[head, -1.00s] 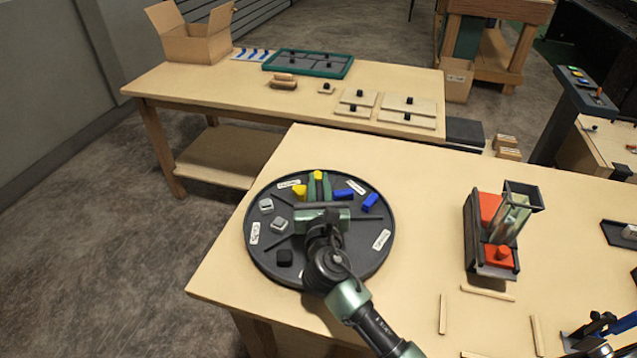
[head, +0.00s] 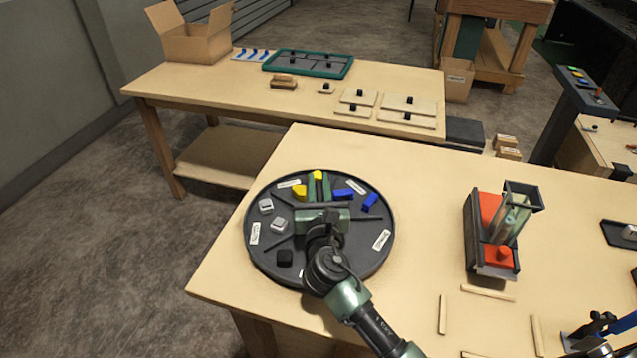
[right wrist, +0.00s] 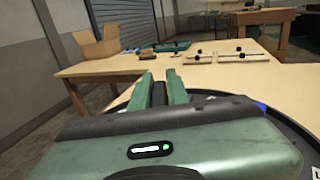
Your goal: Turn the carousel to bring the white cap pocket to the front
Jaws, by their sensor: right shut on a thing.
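The carousel (head: 262,269) is a dark round turntable with dividers, white labels and small caps, near the left corner of the front table. Two whitish-grey caps (head: 279,224) sit at its left side. Two yellow pieces (head: 299,192) are at the back, two blue caps (head: 370,202) at back right, and a black cap (head: 284,257) at front left. My right gripper (head: 318,187) reaches over the middle, shut on a dark upright handle between its green fingers, which show in the right wrist view (right wrist: 165,88). The wrist hides the carousel's front part.
A red and black fixture with a clear chute (head: 490,235) stands right of the carousel. Thin wooden strips (head: 487,293) lie on the table in front of it. A second table (head: 220,83) with a cardboard box (head: 195,40) and boards stands behind.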

